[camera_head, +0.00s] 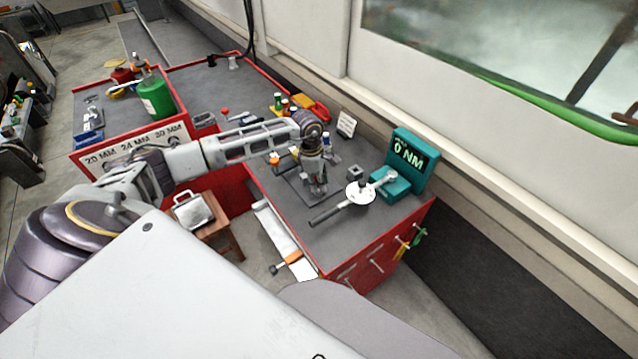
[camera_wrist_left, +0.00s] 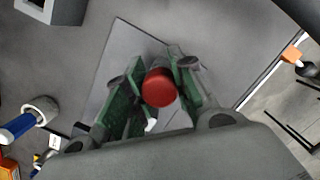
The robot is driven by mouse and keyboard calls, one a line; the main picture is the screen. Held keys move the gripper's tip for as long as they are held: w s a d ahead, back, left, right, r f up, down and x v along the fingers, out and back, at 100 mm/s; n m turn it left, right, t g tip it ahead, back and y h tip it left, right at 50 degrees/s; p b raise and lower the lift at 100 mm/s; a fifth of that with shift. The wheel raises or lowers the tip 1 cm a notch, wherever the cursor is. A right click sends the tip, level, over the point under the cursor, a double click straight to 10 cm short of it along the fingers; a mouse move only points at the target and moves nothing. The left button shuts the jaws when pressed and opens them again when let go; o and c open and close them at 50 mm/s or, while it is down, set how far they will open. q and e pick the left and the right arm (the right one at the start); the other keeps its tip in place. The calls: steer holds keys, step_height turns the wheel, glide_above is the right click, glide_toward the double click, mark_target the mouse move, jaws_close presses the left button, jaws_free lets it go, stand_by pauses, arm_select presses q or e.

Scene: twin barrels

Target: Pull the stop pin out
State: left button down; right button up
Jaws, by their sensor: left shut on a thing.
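The stop pin (camera_wrist_left: 159,88) shows in the left wrist view as a round red knob, seen end-on. My left gripper (camera_head: 317,188) points down at the grey bench top in the head view. In the left wrist view the green-padded fingers of the left gripper (camera_wrist_left: 157,77) are shut on the red knob from both sides. A flat grey plate (camera_wrist_left: 125,62) lies beneath the fingers. The pin's shaft and whatever it sits in are hidden. My right gripper is not in view.
A teal torque display (camera_head: 411,160) reading 0 NM stands to the right. A dark-handled wrench (camera_head: 330,214) lies in front with a white disc (camera_head: 360,192) near it. A green gas bottle (camera_head: 155,97) stands at the far left. Small bottles and a red tray (camera_head: 316,109) lie behind.

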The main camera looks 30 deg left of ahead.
arm_select(q)
steer(key=shift+r, duration=0.55)
stand_by(0.6)
steer(key=shift+r+p, duration=0.3)
steer(key=shift+p, duration=0.05)
stand_by(0.4)
steer(key=shift+r+p, duration=1.9)
steer(key=shift+r, duration=1.85)
